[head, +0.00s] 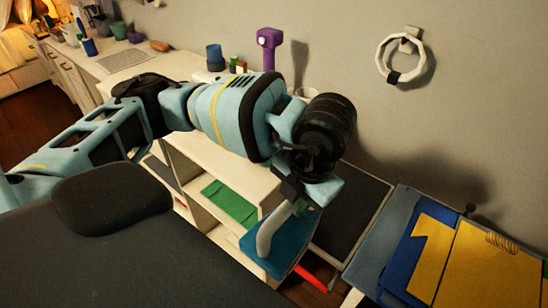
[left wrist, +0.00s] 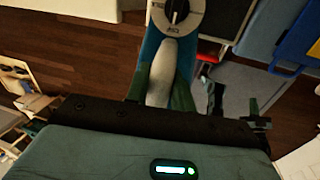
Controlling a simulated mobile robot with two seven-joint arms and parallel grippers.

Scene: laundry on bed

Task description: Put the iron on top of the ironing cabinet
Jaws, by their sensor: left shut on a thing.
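My left gripper (head: 298,192) is shut on the iron's pale handle (head: 268,232). The iron (head: 285,246) has a blue body and hangs below the gripper in the head view. In the left wrist view the gripper (left wrist: 162,92) has its green fingers on both sides of the pale handle, with the iron's dial (left wrist: 177,14) at the top. A white open-shelved cabinet (head: 205,147) stands behind my left arm, which hides part of its top. I cannot tell for sure whether this is the ironing cabinet. The right gripper is not in view.
A purple device (head: 268,45) and a blue cup (head: 215,57) stand along the wall. A green cloth (head: 230,203) lies on a shelf. A blue-grey surface at right carries blue and yellow cloths (head: 485,262). A red object (head: 311,277) is low beside the iron.

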